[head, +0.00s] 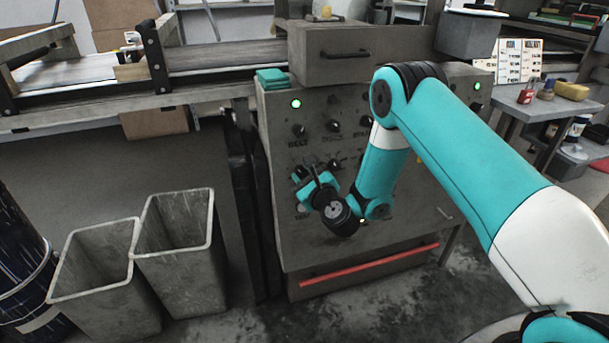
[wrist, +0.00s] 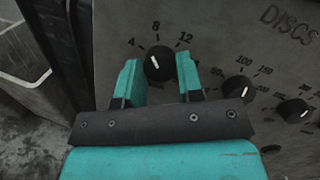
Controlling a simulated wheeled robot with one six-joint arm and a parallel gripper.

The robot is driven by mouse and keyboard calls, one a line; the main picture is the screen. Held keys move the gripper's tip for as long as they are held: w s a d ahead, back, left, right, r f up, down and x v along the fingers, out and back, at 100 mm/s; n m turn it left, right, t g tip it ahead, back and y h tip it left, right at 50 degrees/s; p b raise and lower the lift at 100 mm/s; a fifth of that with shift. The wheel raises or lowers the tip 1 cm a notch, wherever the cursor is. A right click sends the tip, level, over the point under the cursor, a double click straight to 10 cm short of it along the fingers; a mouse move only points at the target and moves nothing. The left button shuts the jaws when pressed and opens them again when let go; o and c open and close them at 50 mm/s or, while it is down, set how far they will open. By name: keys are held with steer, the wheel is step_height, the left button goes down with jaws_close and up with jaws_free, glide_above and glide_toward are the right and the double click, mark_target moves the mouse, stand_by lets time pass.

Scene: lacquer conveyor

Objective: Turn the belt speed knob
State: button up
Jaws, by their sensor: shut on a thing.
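The dark round knob (wrist: 159,67) sits between the teal fingers of my gripper (wrist: 160,82) in the wrist view, with a finger on each side. Its scale reads 4, 8 and 12. The white mark tilts a little left of straight up, between 4 and 8 and nearer 8. In the head view my gripper (head: 300,174) is at the left side of the grey control panel (head: 300,245), below the "BELT" label. The gripped knob is hard to make out there behind the gripper and wrist.
Other knobs sit close to the right, such as one with a 100–150 scale (wrist: 238,89) and another (wrist: 292,110). A green lamp (head: 296,104) is lit above. Two grey bins (head: 180,255) stand left of the panel. A red bar (head: 370,265) crosses the panel's lower front.

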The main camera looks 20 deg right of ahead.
steer(key=n+g+p, duration=0.1)
steer(key=n+p, duration=0.1)
steer(key=n, duration=0.2)
steer(key=shift+d+r+y+p, duration=0.1)
steer(key=shift+y+p, duration=0.25)
steer(key=shift+y, duration=0.05)
steer(key=shift+n+p, duration=0.95)
steer(key=shift+n, duration=0.45)
steer(key=shift+f, duration=0.2)
steer(key=o, duration=0.9)
steer(key=shift+d, duration=0.1)
steer(key=shift+s+r, duration=0.1)
